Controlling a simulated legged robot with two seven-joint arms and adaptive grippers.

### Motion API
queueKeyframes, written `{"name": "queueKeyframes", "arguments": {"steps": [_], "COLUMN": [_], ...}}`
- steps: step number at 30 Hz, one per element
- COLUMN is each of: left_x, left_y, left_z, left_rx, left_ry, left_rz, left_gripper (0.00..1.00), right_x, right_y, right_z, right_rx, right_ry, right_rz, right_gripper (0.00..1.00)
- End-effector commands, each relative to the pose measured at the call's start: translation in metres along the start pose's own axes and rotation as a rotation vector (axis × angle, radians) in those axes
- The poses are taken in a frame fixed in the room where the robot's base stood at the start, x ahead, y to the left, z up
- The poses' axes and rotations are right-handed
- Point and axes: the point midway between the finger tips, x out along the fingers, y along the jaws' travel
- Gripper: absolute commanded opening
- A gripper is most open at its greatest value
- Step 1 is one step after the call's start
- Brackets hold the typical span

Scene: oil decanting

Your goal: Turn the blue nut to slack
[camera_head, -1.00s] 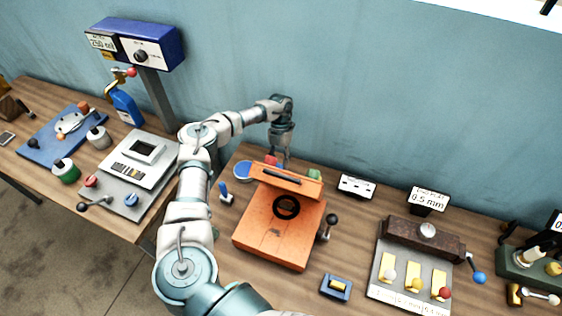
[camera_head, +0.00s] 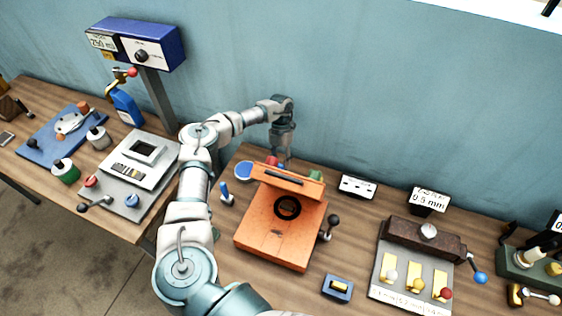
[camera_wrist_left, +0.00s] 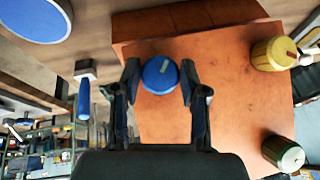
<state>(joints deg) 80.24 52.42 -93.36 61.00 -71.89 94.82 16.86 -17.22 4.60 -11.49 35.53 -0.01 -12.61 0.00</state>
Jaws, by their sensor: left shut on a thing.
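The blue nut (camera_wrist_left: 159,74) is a round blue knob with a pale mark on its face, seen in the left wrist view against an orange block (camera_wrist_left: 215,90). My left gripper (camera_wrist_left: 160,82) has its two dark fingers on either side of the nut and is shut on it. In the head view, my left gripper (camera_head: 281,158) reaches down behind the raised orange lid of the orange box (camera_head: 272,240). The nut is hidden there. My right gripper is not in view.
A yellow knob (camera_wrist_left: 272,54) and a green knob (camera_wrist_left: 284,152) stand near the nut. A blue disc (camera_head: 244,170) and a blue-handled lever (camera_head: 226,194) lie left of the box. A black-knobbed lever (camera_head: 329,227) is on its right. The wall stands close behind.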

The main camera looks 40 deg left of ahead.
Motion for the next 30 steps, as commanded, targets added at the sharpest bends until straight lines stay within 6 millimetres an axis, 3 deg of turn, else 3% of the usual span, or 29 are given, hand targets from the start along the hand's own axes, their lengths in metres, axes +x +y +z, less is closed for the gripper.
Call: {"name": "queueKeyframes", "arguments": {"steps": [7,8,11,22,30], "left_x": [0.005,0.005,0.004,-0.005,-0.050], "left_y": [0.003,0.003,0.003,0.000,0.002], "left_z": [-0.001,-0.001,-0.001,0.000,0.001], "left_rx": [-0.004,-0.004,-0.003,-0.002,-0.004], "left_ry": [0.011,0.011,0.009,0.002,0.002], "left_rz": [0.007,0.008,0.006,0.003,0.003], "left_gripper": [0.09,0.46,0.68,0.68,0.68], "right_x": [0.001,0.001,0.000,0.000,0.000], "right_y": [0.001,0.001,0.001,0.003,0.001], "right_z": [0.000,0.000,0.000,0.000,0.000], "right_rx": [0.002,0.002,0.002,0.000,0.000], "right_ry": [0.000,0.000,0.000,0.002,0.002], "right_rz": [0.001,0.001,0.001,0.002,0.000], "right_gripper": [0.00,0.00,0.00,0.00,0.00]}}
